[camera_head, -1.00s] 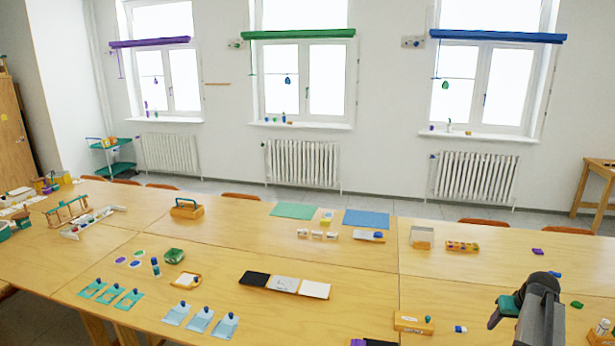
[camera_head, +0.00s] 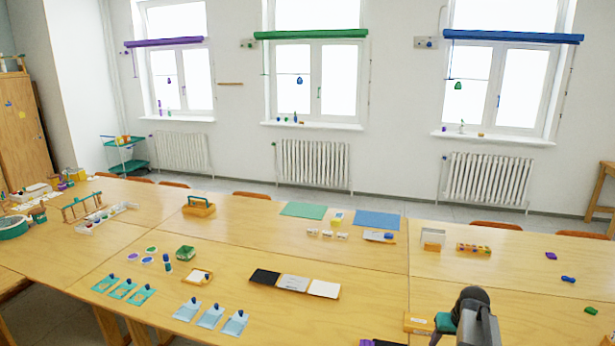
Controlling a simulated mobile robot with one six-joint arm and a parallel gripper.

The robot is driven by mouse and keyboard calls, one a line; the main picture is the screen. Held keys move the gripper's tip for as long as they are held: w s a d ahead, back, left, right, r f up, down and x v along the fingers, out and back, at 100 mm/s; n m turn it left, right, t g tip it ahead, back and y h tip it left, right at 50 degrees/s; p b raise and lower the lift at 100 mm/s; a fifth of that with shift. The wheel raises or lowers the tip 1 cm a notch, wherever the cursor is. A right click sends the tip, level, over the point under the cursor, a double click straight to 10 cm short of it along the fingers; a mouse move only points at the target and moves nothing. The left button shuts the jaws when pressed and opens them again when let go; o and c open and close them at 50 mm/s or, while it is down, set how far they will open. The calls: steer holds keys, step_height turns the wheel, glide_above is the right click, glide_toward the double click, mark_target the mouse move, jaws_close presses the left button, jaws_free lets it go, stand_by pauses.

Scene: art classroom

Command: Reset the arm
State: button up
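My arm (camera_head: 478,325) rises from the bottom edge at the lower right, in front of the near right part of the table (camera_head: 540,290). It shows as a grey link with a dark rounded joint at its top. A dark part with a teal patch (camera_head: 445,322) sticks out at its left side. I cannot tell whether this is my gripper's end or something held by it. The fingertips are not clearly visible, so I cannot tell whether the gripper is open or shut.
An orange box (camera_head: 417,323) stands just left of my arm. A blue piece (camera_head: 568,279) and a green piece (camera_head: 591,310) lie to its right. Black, grey and white panels (camera_head: 294,283) lie further left.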

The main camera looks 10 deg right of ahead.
steer(key=s+a+f+n+g, duration=0.1)
steer(key=s+a+f, duration=0.25)
steer(key=a, duration=0.75)
steer(key=s+a+f+n+g, duration=0.1)
steer(key=s+a+f, duration=0.25)
steer(key=a, duration=0.75)
steer(key=s+a+f+n+g, duration=0.15)
steer(key=a+f, duration=0.25)
steer(key=a, duration=0.8)
steer(key=s+f+g+b, duration=0.5)
steer(key=s+f+b, duration=0.7)
steer(key=s+f, duration=1.4)
steer(key=shift+s+d+f, duration=0.25)
steer(key=shift+d+f, duration=0.15)
steer(key=shift+f, duration=1.5)
